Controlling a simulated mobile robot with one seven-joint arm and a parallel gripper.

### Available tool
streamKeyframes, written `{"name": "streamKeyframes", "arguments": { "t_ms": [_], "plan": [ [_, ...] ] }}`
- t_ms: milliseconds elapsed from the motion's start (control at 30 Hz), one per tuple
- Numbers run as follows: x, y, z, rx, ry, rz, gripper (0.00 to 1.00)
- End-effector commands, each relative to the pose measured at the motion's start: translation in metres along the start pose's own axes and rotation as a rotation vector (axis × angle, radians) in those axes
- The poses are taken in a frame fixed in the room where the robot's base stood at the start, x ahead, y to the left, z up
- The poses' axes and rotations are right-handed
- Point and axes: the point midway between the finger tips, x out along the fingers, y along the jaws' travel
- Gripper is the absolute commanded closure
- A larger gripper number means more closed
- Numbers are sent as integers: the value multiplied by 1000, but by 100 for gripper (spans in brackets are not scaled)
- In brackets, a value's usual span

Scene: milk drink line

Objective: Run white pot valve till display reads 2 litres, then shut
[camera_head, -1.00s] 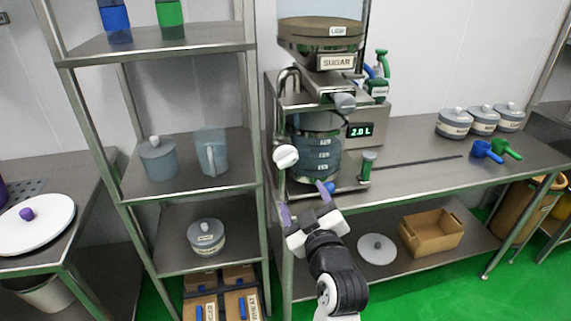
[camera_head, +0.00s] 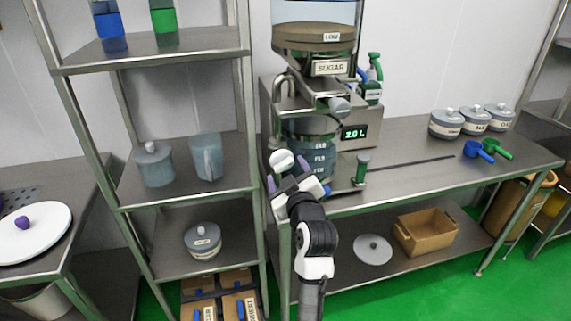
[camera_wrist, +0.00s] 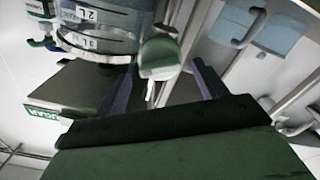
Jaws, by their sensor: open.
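The white valve knob (camera_head: 282,160) is at the left front of the graduated pot (camera_head: 322,160) under the sugar hopper; it also shows in the wrist view (camera_wrist: 160,57). The green display (camera_head: 355,132) right of the pot reads 2.0 L. My gripper (camera_head: 288,174) is open, its purple fingers on either side of the knob. In the wrist view the knob appears between and beyond the spread fingers. I cannot tell whether a finger touches it. The pot's markings show, but its liquid level is unclear.
The sugar hopper (camera_head: 318,38) hangs above the pot. A shelf rack (camera_head: 255,200) rises close on the left. Lidded pots (camera_head: 447,124) and blue and green scoops (camera_head: 478,150) are farther right on the bench.

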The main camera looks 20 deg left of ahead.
Motion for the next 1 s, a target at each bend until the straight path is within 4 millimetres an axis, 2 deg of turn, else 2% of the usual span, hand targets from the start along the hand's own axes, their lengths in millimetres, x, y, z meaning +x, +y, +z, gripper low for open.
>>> {"name": "streamKeyframes", "arguments": {
  "t_ms": [200,533,833,1000],
  "plan": [
    [20,0,0,0,0,-1,29],
    [22,0,0,-1,0,0,30],
    [22,0,0,0,0,0,69],
    [22,0,0,9,0,0,70]
  ]
}}
